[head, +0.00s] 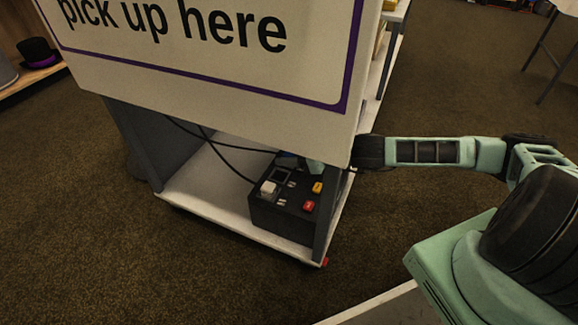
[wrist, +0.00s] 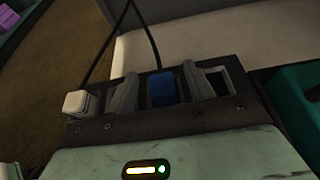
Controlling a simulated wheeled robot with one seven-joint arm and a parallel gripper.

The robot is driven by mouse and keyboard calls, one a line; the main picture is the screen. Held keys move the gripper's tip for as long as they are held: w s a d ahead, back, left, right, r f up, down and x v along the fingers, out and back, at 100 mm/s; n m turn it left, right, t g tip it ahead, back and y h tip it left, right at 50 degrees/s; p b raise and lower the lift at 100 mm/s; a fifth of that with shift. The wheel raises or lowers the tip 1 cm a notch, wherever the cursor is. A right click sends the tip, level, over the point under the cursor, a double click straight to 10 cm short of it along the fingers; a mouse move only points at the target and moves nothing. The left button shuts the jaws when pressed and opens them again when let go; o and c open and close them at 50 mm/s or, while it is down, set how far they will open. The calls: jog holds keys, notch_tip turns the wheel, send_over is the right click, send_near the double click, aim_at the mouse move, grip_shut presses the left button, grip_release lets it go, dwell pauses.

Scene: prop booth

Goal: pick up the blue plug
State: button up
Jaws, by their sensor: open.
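The blue plug (wrist: 161,89) sits upright on a black socket box (wrist: 180,121) in the wrist view, between the two grey fingers of my gripper (wrist: 161,76). The fingers are apart, with a visible gap on each side of the plug; I cannot tell how deep they reach around it. In the head view the black box (head: 283,222) stands on the low white shelf of a cart. There the sign hides most of my gripper, and I cannot make out the blue plug clearly.
A white plug (head: 268,187), a yellow plug (head: 317,188) and a red plug (head: 309,206) sit on the box. Black cables run down to it. A large sign (head: 215,75) hangs over the shelf (head: 203,185), close above my arm. A dark post stands at the box's right.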

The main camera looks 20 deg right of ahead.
jog(key=shift+x, duration=0.9)
jog(key=c, duration=1)
jog(key=shift+c, duration=0.2)
jog(key=shift+r, duration=0.1)
notch_tip(320, 180, up, 10)
jog(key=p, duration=0.6)
jog(key=shift+p, duration=0.3)
